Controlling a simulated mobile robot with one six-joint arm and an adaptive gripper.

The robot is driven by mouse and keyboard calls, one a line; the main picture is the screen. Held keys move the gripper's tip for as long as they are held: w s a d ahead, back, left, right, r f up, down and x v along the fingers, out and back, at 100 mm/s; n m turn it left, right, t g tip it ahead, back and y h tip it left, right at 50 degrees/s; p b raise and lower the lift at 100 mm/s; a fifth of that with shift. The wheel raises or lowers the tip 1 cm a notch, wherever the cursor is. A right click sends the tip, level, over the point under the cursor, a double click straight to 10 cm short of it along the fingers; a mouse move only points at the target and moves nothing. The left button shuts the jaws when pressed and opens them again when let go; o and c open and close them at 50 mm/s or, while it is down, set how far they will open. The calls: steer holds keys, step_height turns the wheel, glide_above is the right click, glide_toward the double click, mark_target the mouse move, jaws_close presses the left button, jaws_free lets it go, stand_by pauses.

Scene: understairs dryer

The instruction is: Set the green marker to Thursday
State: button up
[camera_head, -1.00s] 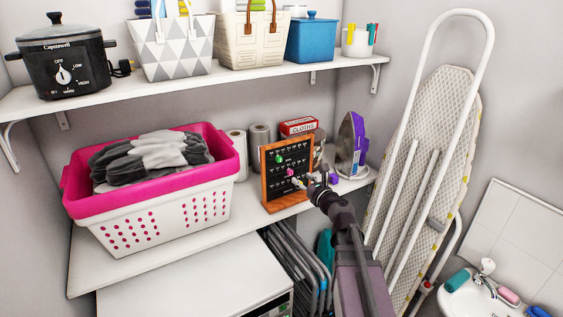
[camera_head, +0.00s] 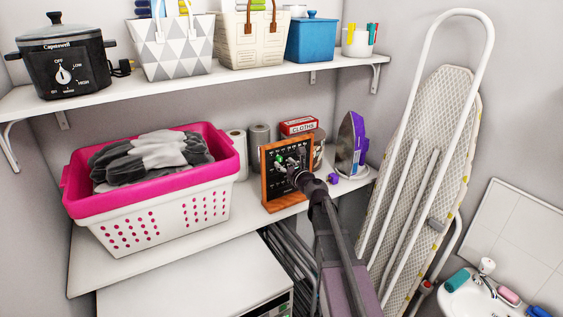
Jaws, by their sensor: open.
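A small black calendar board (camera_head: 269,183) in a wooden frame stands upright on the lower shelf. The green marker (camera_head: 278,160) shows on the upper left part of its face. My gripper (camera_head: 288,166) is open in front of the board, with its fingers close to the green marker. I cannot tell whether they touch it. The gripper and wrist hide the right and middle of the board, including the pink marker seen earlier. The day labels are too small to read. A purple object (camera_head: 333,179) lies on the shelf right of the board.
A pink and white laundry basket (camera_head: 160,222) stands left of the board. A purple iron (camera_head: 352,146) stands to the right, near the ironing board (camera_head: 420,170). The upper shelf (camera_head: 200,88) runs above.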

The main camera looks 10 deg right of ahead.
mark_target(279, 158)
steer(key=shift+x, duration=1.15)
jaws_close()
